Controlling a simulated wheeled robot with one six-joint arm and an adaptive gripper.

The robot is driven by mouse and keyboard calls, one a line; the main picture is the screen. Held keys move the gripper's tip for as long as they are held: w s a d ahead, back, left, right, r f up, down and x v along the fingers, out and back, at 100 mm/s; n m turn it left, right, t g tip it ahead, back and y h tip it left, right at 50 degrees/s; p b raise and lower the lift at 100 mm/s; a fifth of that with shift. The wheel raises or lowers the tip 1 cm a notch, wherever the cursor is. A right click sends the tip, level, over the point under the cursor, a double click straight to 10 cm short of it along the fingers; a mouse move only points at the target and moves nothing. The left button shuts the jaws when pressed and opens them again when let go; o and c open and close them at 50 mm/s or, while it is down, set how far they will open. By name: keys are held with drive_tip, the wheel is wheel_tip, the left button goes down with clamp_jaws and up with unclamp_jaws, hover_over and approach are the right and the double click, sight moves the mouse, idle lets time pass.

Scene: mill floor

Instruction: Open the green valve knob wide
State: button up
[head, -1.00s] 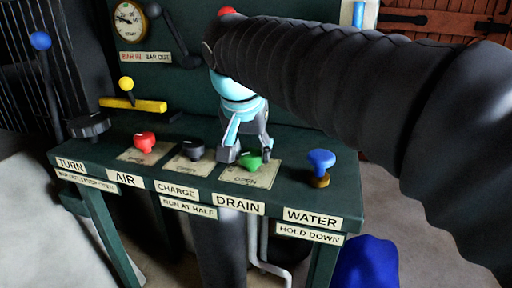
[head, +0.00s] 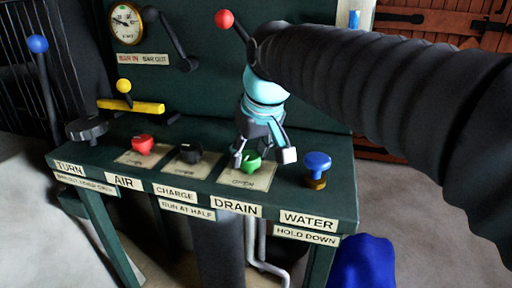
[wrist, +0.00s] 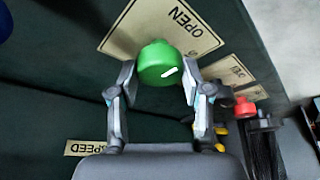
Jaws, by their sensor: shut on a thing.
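The green valve knob (head: 251,163) sits on its pale plate (head: 232,180) above the DRAIN label on the dark green bench. In the wrist view the knob (wrist: 157,62) shows a short white mark, with the plate reading OPEN (wrist: 185,20) behind it. My gripper (head: 263,156) comes down from above, with one finger on each side of the knob. It is shut on the knob, and the fingers (wrist: 159,78) flank it in the wrist view. The arm crosses the upper right of the head view.
The blue WATER knob (head: 317,164) stands close to the right. The black CHARGE knob (head: 189,152) and red AIR knob (head: 142,144) are to the left. A red-tipped lever (head: 224,19) rises behind my gripper, and a black handwheel (head: 87,128) sits far left.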

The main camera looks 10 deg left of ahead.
idle(0.5)
drive_tip(key=o, duration=1.2)
drive_tip(key=v, duration=1.2)
drive_tip(key=shift+w+a, duration=0.1)
drive_tip(key=shift+w, duration=0.05)
